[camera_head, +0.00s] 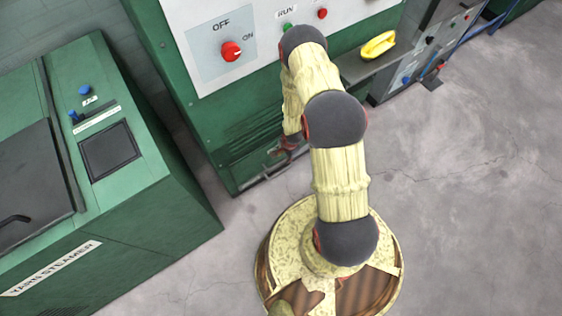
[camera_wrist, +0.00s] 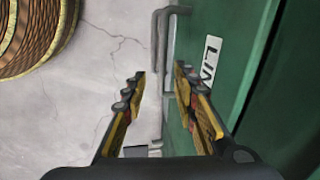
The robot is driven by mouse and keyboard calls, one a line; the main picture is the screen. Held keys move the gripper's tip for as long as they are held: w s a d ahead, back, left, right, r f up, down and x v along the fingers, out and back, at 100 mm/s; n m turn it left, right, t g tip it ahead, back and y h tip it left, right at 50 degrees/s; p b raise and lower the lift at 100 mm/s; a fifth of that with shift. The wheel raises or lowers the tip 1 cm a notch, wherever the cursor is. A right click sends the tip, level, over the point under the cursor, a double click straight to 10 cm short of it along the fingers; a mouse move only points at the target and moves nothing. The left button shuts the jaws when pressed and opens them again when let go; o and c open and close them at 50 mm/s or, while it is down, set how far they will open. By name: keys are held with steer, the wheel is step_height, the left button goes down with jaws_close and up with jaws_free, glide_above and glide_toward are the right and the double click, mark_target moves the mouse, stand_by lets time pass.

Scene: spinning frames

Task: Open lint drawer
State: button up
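The lint drawer's green front (camera_wrist: 222,35) shows in the wrist view, with a white label (camera_wrist: 212,60) of which only the first letters are visible. A grey bar handle (camera_wrist: 160,45) stands out from this front. My gripper (camera_wrist: 161,70) is open, and in this view the handle runs between its two fingers. I cannot tell whether either finger touches it. In the head view my gripper (camera_head: 290,144) is low by the green machine's front, partly hidden by my arm. The grey handle (camera_head: 267,178) shows near the machine's bottom edge.
The yarn steamer (camera_head: 150,225) stands at the left. The green machine has a control panel (camera_head: 222,50) with a red knob (camera_head: 231,51). A yellow object (camera_head: 378,44) lies on a shelf at the right. Bare concrete floor (camera_head: 470,190) is clear at the right.

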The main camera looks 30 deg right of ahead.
mark_target(282, 161)
steer(key=shift+m, duration=0.5)
steer(key=f+b, duration=0.1)
steer(key=f, duration=0.1)
steer(key=w+f+b, duration=0.1)
steer(key=f, duration=0.2)
steer(key=w+f+b, duration=0.1)
steer(key=f, duration=0.1)
steer(key=shift+f+b, duration=0.3)
steer(key=shift+b, duration=0.05)
steer(key=shift+c, duration=0.8)
jaws_close()
steer(key=shift+s, duration=0.1)
